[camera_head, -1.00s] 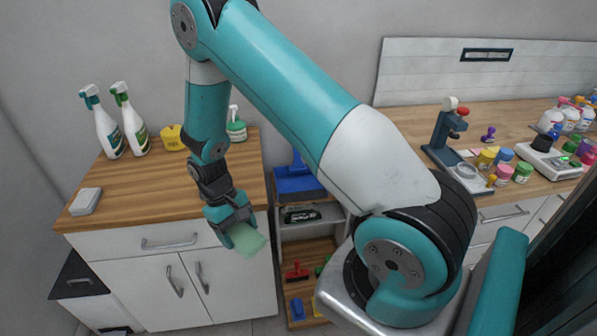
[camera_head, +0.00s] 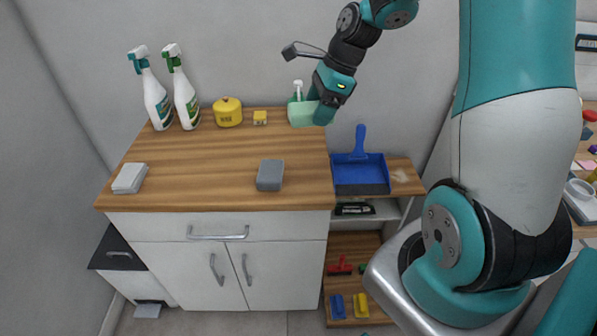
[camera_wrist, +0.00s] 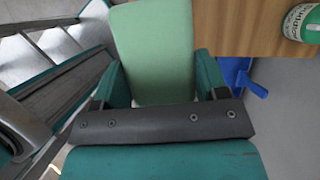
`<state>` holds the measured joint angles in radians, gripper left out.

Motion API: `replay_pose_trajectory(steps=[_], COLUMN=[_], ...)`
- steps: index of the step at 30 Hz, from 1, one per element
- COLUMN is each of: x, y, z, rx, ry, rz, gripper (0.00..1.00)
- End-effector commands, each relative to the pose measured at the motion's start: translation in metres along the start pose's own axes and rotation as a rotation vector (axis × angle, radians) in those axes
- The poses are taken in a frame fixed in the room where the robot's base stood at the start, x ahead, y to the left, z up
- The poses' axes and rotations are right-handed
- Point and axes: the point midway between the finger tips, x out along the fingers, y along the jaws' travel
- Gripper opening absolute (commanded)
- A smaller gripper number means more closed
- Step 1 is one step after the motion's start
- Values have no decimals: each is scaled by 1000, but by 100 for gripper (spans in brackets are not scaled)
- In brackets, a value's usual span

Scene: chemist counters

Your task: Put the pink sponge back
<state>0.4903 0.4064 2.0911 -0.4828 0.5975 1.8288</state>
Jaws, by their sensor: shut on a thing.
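My gripper (camera_head: 322,105) is shut on a pale green sponge (camera_head: 301,114), near the back right corner of the wooden counter (camera_head: 215,165). In the wrist view the green sponge (camera_wrist: 155,50) sits between the two teal fingers of my gripper (camera_wrist: 163,85), its far end over or near the counter edge. Whether it touches the counter is unclear. Other sponge-like blocks lie on the counter: a grey one (camera_head: 270,176) at front right, a white one (camera_head: 130,178) at left, and a small yellow one (camera_head: 260,117) at the back.
Two spray bottles (camera_head: 187,98) and a yellow container (camera_head: 228,112) stand at the counter's back. A pump bottle (camera_head: 298,88) is partly hidden behind the sponge; a green-labelled bottle (camera_wrist: 303,22) shows in the wrist view. A blue dustpan (camera_head: 360,172) sits on the right shelf. The counter's middle is clear.

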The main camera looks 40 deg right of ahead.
Motion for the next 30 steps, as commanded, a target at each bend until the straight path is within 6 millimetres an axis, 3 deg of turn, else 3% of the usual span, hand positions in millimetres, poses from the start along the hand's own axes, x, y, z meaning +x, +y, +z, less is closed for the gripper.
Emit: replay_pose_trajectory(steps=[5,8,21,30], x=[-6,11,119,150], y=[0,0,1,1], z=[-4,-12,-56,-68], rx=[118,131,124,123], ry=[0,1,2,2], rz=[-44,-43,-42,-42], gripper=[37,37,37,37])
